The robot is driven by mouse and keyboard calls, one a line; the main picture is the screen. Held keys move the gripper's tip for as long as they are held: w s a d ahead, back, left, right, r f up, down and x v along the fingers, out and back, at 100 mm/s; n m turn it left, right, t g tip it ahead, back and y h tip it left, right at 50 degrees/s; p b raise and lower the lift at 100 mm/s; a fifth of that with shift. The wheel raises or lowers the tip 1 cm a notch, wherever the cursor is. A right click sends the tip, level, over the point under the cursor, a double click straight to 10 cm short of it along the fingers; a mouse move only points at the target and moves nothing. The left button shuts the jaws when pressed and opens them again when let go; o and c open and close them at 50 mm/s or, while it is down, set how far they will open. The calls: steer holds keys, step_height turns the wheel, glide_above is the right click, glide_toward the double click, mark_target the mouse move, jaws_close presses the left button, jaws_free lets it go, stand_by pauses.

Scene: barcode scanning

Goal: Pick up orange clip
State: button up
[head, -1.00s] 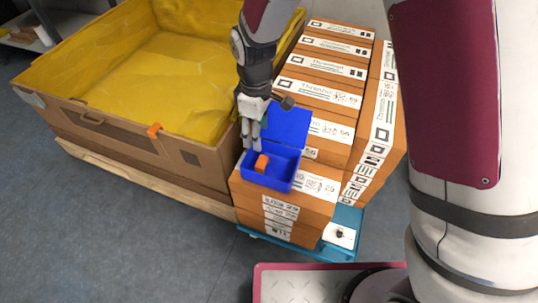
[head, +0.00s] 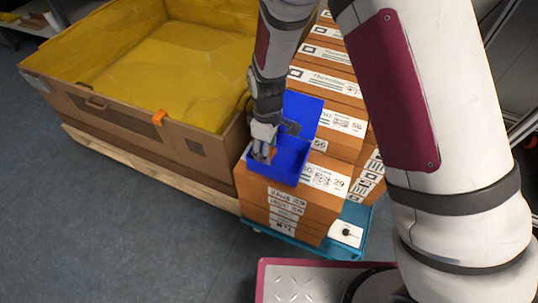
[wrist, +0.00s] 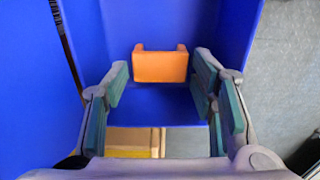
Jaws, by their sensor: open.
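The orange clip (wrist: 160,66) lies inside the blue bin (wrist: 160,105), against its inner wall in the wrist view. In the head view the blue bin (head: 292,176) sits on the front of the stacked orange boxes, its lid raised. Only a bit of the clip (head: 273,153) shows there, beside my fingers. My gripper (head: 262,156) points down at the bin's left part. In the wrist view my gripper (wrist: 162,76) is open, its grey-green fingers on either side of the clip with gaps. Nothing is held.
A large crate (head: 70,100) with a yellow lining stands at the left on a wooden pallet. The orange boxes (head: 285,203) rest on a blue-green base (head: 345,213). Grey floor (head: 110,220) is clear in front.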

steer(key=shift+f, duration=0.65)
steer(key=shift+c, duration=0.6)
steer(key=shift+r, duration=0.1)
steer(key=c, duration=0.5)
